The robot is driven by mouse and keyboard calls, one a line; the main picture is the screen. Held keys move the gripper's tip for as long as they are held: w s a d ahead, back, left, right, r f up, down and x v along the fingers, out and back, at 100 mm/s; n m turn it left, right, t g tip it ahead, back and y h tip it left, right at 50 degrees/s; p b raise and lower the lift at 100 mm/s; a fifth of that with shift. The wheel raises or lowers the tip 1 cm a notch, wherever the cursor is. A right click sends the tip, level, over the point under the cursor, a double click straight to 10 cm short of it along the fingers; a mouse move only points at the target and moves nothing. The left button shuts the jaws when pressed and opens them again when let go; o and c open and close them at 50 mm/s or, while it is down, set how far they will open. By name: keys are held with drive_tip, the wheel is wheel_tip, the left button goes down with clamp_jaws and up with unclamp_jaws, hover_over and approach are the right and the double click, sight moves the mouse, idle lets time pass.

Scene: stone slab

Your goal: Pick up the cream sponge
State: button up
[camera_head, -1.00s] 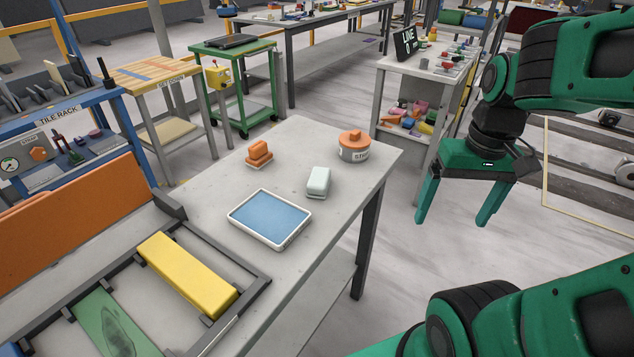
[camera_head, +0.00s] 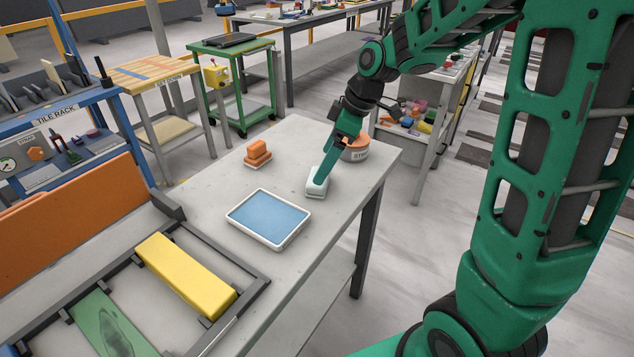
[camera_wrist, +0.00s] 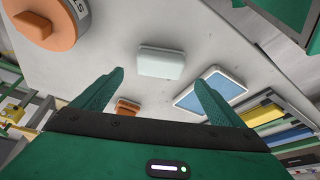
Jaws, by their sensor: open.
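The cream sponge, a pale block (camera_head: 314,187) with a faint greenish tint, lies on the grey stone-topped table (camera_head: 215,200), between the blue tray and the orange-lidded pot. In the wrist view the pale block (camera_wrist: 161,63) shows beyond the fingertips, roughly centred between them. My gripper (camera_head: 323,178) points down at the block from above right, and its near finger hides part of it. In the wrist view my gripper (camera_wrist: 159,76) is open, with nothing held between its fingers. I cannot tell whether a finger touches the block.
The white-rimmed blue tray (camera_head: 268,218) lies left of the block. An orange block (camera_head: 257,151) sits on a small dish behind the tray. The orange-lidded pot (camera_head: 357,152) stands close behind my gripper. A yellow bar (camera_head: 186,275) lies in a frame at front left.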

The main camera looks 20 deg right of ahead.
drive_tip(key=shift+d+x, duration=0.2)
drive_tip(key=shift+x, duration=3.25)
drive_tip(key=c, duration=1.2)
drive_tip(key=r, duration=0.4)
drive_tip(key=shift+a+r, duration=0.25)
drive_tip(key=shift+r, duration=0.05)
drive_tip(key=s+a+r, duration=0.2)
drive_tip(key=a+r, duration=0.4)
drive_tip(key=a, duration=0.5)
drive_tip(key=shift+s+r, duration=0.2)
drive_tip(key=shift+s, duration=0.05)
